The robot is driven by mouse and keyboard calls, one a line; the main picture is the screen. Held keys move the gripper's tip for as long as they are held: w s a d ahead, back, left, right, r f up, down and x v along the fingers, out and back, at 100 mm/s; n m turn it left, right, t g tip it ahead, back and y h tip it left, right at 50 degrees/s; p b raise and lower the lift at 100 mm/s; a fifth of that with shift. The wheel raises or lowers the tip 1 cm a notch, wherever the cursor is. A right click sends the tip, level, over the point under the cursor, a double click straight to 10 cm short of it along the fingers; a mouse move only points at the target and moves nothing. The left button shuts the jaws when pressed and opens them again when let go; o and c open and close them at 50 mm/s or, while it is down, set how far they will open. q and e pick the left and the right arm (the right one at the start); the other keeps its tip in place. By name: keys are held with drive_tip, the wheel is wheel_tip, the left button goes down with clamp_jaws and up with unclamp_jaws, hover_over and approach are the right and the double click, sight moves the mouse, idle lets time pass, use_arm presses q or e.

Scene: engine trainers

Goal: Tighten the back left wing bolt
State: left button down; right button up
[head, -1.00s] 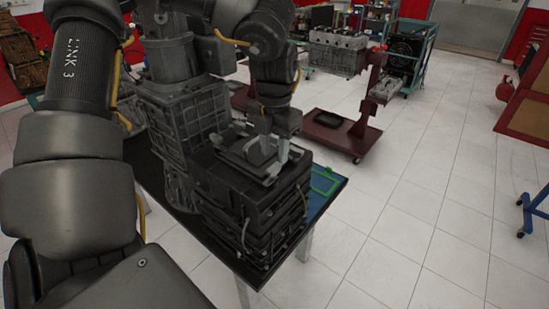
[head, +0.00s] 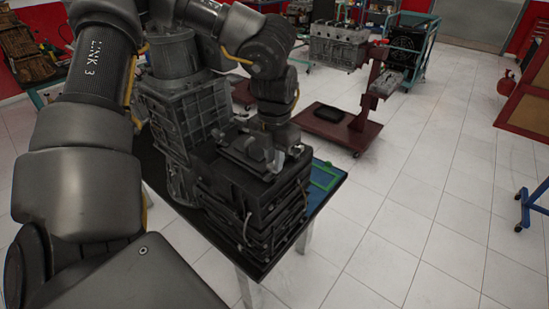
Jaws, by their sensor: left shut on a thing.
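The dark engine trainer block (head: 240,195) stands on a table, with a black rectangular cover (head: 243,152) on its top. My left arm reaches over it from the left. My left gripper (head: 274,158) points down at the right end of the cover. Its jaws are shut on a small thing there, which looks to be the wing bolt. The bolt itself is mostly hidden by the fingers, so its seating cannot be told. My right gripper is out of view.
The table (head: 325,190) has a blue mat and a green frame (head: 324,175) right of the block. A tall ribbed housing (head: 175,110) stands left of the block. A red engine stand (head: 345,130) is behind, with open tiled floor to the right.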

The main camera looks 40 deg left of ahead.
use_arm(q)
drive_tip(key=shift+f+m+b, duration=0.2)
drive_tip(key=shift+m+b, duration=0.3)
drive_tip(key=shift+b, duration=0.4)
drive_tip(key=m+b, duration=0.2)
drive_tip(key=shift+w+b, duration=0.1)
drive_tip(key=shift+b, duration=0.2)
drive_tip(key=m+b, duration=0.1)
drive_tip(key=m, duration=0.2)
drive_tip(key=shift+r+b, duration=0.1)
drive_tip(key=shift+b, duration=0.25)
drive_tip(key=m, duration=0.2)
drive_tip(key=shift+m+b, duration=0.3)
drive_tip(key=shift+m, duration=0.1)
drive_tip(key=m, duration=0.2)
drive_tip(key=shift+r+m, duration=0.1)
drive_tip(key=shift+m, duration=0.2)
drive_tip(key=m, duration=0.3)
drive_tip(key=shift+m, duration=1.7)
